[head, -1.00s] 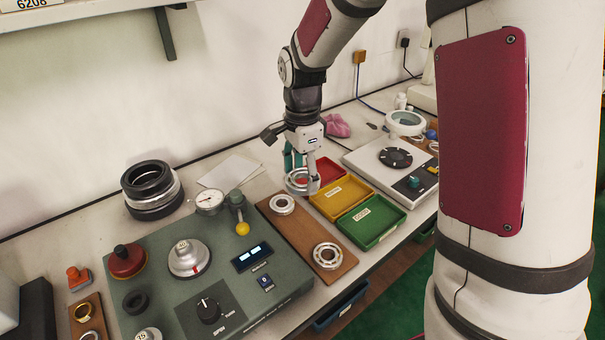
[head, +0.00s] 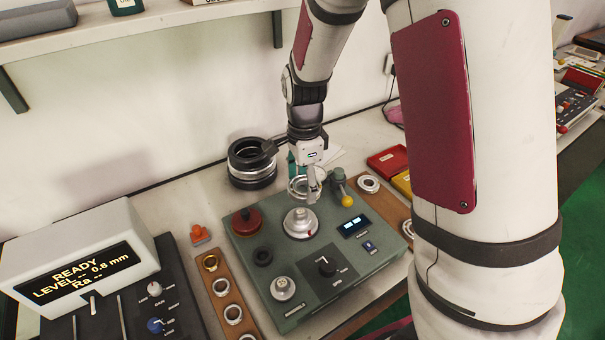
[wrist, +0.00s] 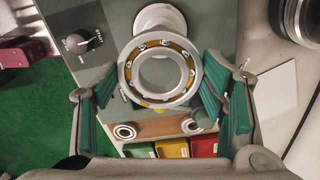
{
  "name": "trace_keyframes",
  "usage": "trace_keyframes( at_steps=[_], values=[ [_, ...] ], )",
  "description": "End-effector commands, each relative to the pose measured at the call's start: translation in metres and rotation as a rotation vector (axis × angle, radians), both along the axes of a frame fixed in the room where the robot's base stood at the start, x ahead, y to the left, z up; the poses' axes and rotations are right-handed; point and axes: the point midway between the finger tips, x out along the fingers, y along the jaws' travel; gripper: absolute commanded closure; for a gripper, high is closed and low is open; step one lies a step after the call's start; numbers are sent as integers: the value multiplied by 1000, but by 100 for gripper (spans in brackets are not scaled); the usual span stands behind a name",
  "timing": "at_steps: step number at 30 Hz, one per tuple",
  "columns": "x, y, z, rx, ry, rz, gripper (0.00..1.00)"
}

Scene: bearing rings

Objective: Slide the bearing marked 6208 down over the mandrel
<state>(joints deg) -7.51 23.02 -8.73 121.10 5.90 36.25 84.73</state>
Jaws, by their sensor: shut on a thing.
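My gripper (head: 305,187) is shut on a bearing (head: 297,186), a pale ring held above the green tester. In the wrist view the bearing (wrist: 128,76) shows its balls and brass-coloured cage between the teal-padded fingers; its marking cannot be read. The mandrel (head: 300,224) is the silver stepped hub on the tester, just below and apart from the bearing in the head view. In the wrist view the mandrel (wrist: 160,17) shows beyond the top of the ring. The bearing is not around it.
The tester (head: 240,248) also carries a red-topped part (head: 246,221), a smaller silver hub (head: 283,289) and a yellow-knobbed lever (head: 347,200). Black-and-silver rings (head: 251,165) are stacked behind. Loose bearings (head: 368,183) lie on a brown board at right, near the red tray (head: 386,161).

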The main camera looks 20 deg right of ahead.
Motion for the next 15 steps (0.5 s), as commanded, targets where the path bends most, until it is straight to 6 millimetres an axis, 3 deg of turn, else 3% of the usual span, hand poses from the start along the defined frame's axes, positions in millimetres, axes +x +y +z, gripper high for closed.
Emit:
trace_keyframes(
  at_steps=[5, 15],
  values=[
    [-2, 0, -5, -1, -1, -5, 80],
    [0, -1, -40, -1, -1, -5, 80]
  ],
)
